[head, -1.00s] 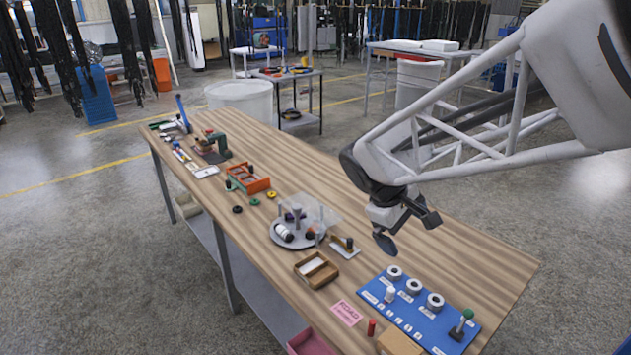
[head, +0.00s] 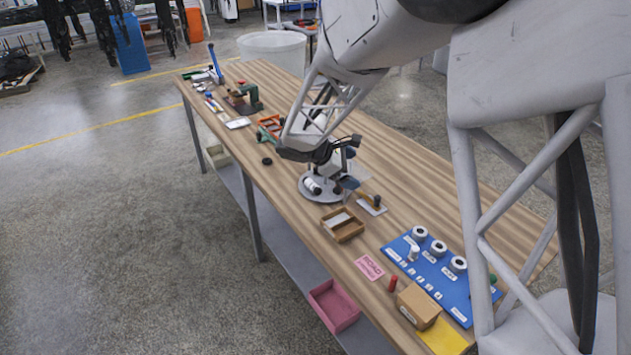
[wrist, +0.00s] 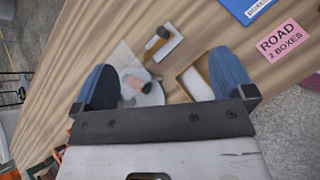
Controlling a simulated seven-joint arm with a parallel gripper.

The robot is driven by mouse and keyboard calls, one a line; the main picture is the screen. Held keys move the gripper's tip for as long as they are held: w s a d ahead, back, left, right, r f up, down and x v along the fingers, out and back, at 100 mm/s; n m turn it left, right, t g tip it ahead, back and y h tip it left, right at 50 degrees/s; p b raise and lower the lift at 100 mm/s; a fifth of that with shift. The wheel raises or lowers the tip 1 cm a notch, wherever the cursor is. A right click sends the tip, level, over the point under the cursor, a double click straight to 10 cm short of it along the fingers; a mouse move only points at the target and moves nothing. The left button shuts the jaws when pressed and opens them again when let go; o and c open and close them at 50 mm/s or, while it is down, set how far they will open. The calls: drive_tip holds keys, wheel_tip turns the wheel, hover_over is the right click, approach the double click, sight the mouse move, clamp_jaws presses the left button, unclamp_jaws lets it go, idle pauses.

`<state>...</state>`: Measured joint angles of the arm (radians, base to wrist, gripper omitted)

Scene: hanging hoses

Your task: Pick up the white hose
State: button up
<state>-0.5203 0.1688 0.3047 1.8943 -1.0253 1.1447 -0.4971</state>
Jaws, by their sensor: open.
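A small white cylinder with dark ends (head: 312,186) lies on a round grey tray (head: 310,197) on the wooden bench; it may be the white hose, but I cannot tell for sure. My gripper (head: 347,163) is above the tray, with its fingers apart and nothing between them. It partly hides the tray and the clear box there. In the wrist view the blue finger pads of my gripper (wrist: 165,78) are wide apart.
A wooden-handled tool (head: 371,203), an open wooden box (head: 342,224) and a blue board with rings (head: 401,247) stand nearer on the bench. A cardboard box (head: 418,306) and pink label (head: 369,268) are at the front. Orange-red rack (head: 268,125) is beyond my gripper.

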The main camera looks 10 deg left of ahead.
drive_tip(key=w+a+f+n+t, duration=0.3)
drive_tip(key=w+a+f+n, duration=0.2)
drive_tip(key=a+f, duration=0.45)
drive_tip(key=n+t, duration=0.2)
drive_tip(key=n, duration=0.1)
approach(309, 184)
drive_tip(key=shift+w+d+f, duration=0.35)
drive_tip(key=shift+w+d, duration=0.05)
drive_tip(key=shift+d, duration=0.05)
drive_tip(key=shift+x, duration=1.35)
drive_tip(key=shift+d, duration=0.1)
drive_tip(key=shift+x, duration=2.5)
